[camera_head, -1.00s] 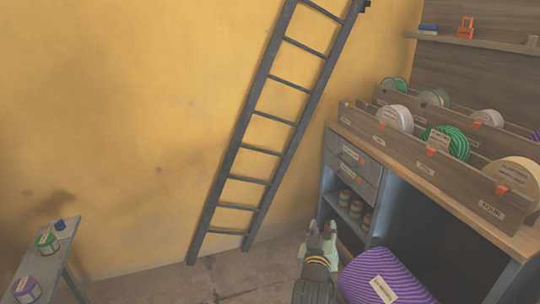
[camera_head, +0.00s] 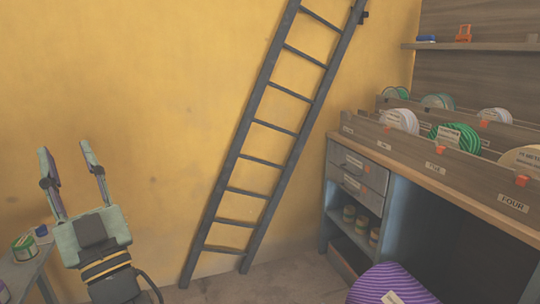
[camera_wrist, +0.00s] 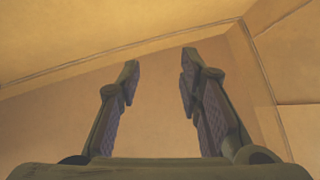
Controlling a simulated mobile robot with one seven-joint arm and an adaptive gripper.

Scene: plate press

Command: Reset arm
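My gripper (camera_head: 72,168) is raised at the left of the head view, in front of the yellow wall. Its two fingers point upward and stand apart, with nothing between them. In the wrist view my gripper (camera_wrist: 158,75) also shows both fingers spread and empty, with plain surfaces and an edge line beyond them. No object touches the fingers.
A dark ladder (camera_head: 257,125) leans on the wall. A workbench (camera_head: 440,178) at the right carries racks of striped discs. A purple striped roll (camera_head: 390,283) is at the bottom right. A small table (camera_head: 22,275) at the left bears a green-banded can (camera_head: 25,247).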

